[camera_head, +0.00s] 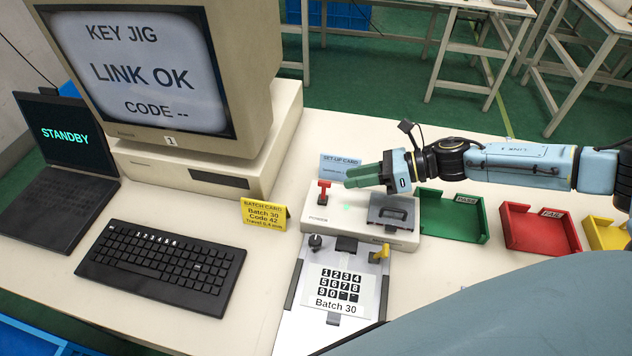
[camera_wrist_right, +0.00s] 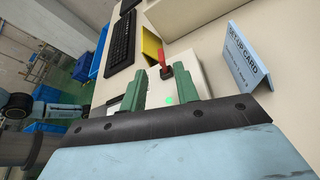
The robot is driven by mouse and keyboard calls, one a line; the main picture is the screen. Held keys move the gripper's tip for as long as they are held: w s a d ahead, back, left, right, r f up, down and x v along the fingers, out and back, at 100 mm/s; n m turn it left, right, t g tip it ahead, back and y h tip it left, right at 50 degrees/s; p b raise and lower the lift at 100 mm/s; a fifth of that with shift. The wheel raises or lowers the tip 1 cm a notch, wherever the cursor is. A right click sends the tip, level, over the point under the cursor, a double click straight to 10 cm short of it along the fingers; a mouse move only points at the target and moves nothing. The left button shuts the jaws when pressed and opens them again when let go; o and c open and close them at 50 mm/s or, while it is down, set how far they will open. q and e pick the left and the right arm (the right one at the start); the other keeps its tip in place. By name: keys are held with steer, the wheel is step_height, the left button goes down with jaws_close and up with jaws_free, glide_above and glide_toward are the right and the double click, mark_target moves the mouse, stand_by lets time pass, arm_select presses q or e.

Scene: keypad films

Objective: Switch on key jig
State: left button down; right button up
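The key jig is a pale box (camera_head: 345,228) with a red lever switch (camera_head: 324,190) at its left, a small glowing green light and a dark grey handled block (camera_head: 392,212). The lever stands up from the box. It also shows in the right wrist view (camera_wrist_right: 166,62), beyond the fingertips. My right gripper (camera_head: 346,177) has green fingers above the box, just right of the lever. In the right wrist view its fingers (camera_wrist_right: 160,86) are spread with nothing between them, apart from the lever. The monitor (camera_head: 150,75) reads "KEY JIG, LINK OK, CODE --". My left gripper is not in view.
A keypad plate marked Batch 30 (camera_head: 335,290) lies in front of the box. A yellow batch card (camera_head: 264,214) and a blue set-up card (camera_head: 338,162) stand nearby. Green (camera_head: 452,234), red (camera_head: 540,244) and yellow trays are at right. A keyboard (camera_head: 162,266) and laptop are left.

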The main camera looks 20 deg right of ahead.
mark_target(329, 182)
steer(key=x, duration=0.9)
steer(key=shift+w+a+f, duration=0.1)
steer(key=shift+w+a, duration=0.1)
steer(key=shift+w, duration=0.05)
steer(key=shift+c, duration=0.4)
jaws_close()
